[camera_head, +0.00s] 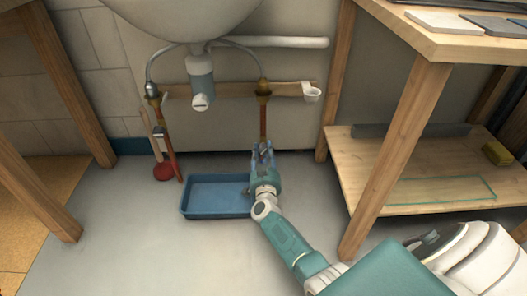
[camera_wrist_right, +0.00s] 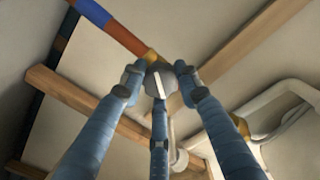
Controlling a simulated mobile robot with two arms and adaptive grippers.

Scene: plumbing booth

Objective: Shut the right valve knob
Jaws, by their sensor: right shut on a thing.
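The right valve knob (camera_wrist_right: 159,79) is a small grey knob with a pale bar across its face. In the wrist view it sits at the end of a brass fitting on a copper-red pipe. My right gripper (camera_wrist_right: 160,85) has its blue fingers closed around the knob, one on each side and one below. In the head view the right gripper (camera_head: 263,153) is at the lower end of the right copper pipe (camera_head: 263,120), under the sink. The fingers hide the knob there. My left gripper is not in view.
A blue tray (camera_head: 190,205) lies on the floor beside my right wrist. A red plunger (camera_head: 164,172) stands near the left pipe (camera_head: 168,140). The sink drain (camera_head: 200,80) hangs between the pipes. A wooden bench (camera_head: 400,140) with a low shelf stands to the right.

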